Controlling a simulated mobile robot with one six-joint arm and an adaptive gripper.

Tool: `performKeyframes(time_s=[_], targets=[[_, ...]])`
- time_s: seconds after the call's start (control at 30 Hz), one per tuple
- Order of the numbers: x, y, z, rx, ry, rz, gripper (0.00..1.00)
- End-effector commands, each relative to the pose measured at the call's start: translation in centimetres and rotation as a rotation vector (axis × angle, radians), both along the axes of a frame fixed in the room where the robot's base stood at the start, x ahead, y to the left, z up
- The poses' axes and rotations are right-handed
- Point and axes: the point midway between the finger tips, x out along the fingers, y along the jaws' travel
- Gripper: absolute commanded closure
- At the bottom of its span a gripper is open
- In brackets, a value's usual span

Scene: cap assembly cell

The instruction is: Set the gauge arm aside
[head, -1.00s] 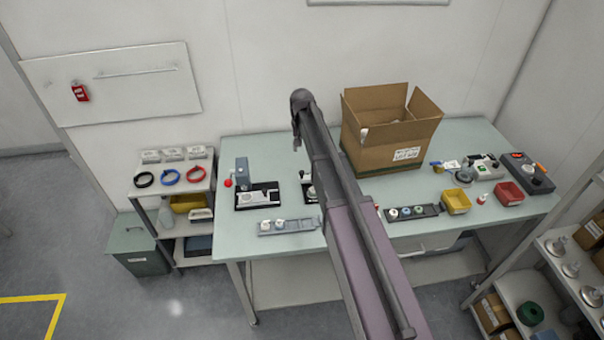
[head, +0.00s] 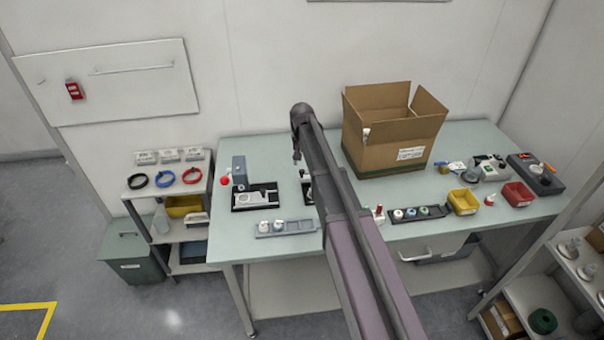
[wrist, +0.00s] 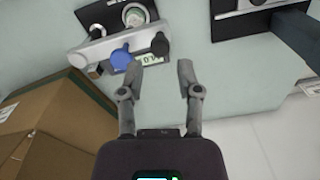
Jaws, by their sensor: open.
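The gauge arm (wrist: 118,42) is a pale grey bar in the upper left of the wrist view. It has a blue knob, a black knob and a small green readout at its edge. It lies across a black base (wrist: 92,14) with a round white and metal part beside it. In the head view my gripper (head: 297,158) hangs over the bench, and my arm hides most of the gauge (head: 306,186).
An open cardboard box (head: 390,140) stands close to the gauge; its side fills the wrist view's lower left. A second black fixture (head: 254,197) with a grey post stands left. Part trays (head: 285,228), a yellow bin (head: 463,202) and a red bin (head: 517,194) line the front.

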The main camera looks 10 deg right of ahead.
Motion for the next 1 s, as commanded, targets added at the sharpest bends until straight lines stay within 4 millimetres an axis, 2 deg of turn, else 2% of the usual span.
performKeyframes(time_s=[0.03, 0.4, 0.97, 1.0], targets=[[0.0, 0.0, -0.8, 0.0, 0.0, 0.0, 0.55], [0.0, 0.0, -3.2, 0.0, 0.0, 0.0, 0.55], [0.0, 0.0, -3.8, 0.0, 0.0, 0.0, 0.55], [0.0, 0.0, -3.8, 0.0, 0.0, 0.0, 0.58]])
